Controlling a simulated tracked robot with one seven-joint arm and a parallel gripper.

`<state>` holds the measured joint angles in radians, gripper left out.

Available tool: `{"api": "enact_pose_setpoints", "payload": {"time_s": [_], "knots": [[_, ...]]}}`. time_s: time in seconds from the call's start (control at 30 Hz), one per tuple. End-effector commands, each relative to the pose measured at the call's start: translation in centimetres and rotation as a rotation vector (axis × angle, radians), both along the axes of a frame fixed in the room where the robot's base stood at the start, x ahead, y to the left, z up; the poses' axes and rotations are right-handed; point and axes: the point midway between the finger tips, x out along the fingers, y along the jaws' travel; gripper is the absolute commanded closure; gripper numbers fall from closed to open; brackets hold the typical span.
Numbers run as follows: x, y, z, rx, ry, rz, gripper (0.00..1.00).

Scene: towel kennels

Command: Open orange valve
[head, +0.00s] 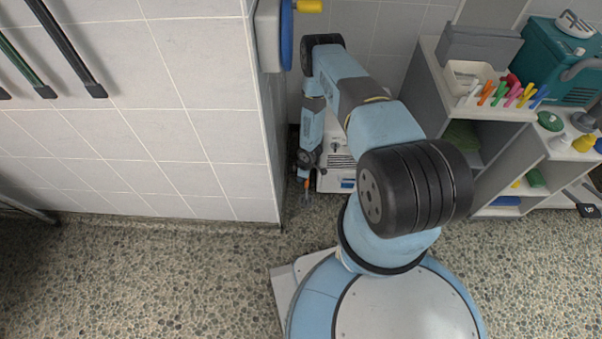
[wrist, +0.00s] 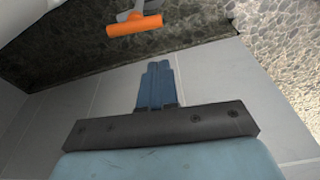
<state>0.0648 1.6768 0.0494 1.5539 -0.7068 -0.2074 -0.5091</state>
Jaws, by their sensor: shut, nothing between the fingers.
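The orange valve has a bar-shaped handle (wrist: 135,26) on a grey stem, at the top of the wrist view, lying roughly across the picture. In the head view a small orange piece (head: 307,184) shows low by the wall corner, just below the end of my arm. My gripper (wrist: 157,66) has its blue fingers together and empty. In the wrist view they point toward the handle, with a gap between them and it. In the head view my fingertips are too small to make out.
A white unit with a vented front (head: 338,172) stands behind my arm. A tiled wall corner (head: 272,150) is close on the left. The pebbled floor (head: 150,280) is clear at front left.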

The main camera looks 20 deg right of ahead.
Motion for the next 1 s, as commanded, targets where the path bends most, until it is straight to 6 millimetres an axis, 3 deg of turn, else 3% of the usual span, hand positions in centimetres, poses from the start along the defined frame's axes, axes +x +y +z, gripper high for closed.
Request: {"api": "enact_pose_setpoints", "payload": {"time_s": [0.1,0.33,0.8,1.0], "knots": [[-0.3,-0.6,-1.7,0.001,0.001,-0.002,1.00],[-0.7,-1.7,-3.5,0.001,-0.001,-0.001,1.00],[-0.9,-1.9,-3.9,0.000,0.000,0.001,1.00],[-1.0,-0.9,-4.0,0.000,0.000,0.032,1.00]]}}
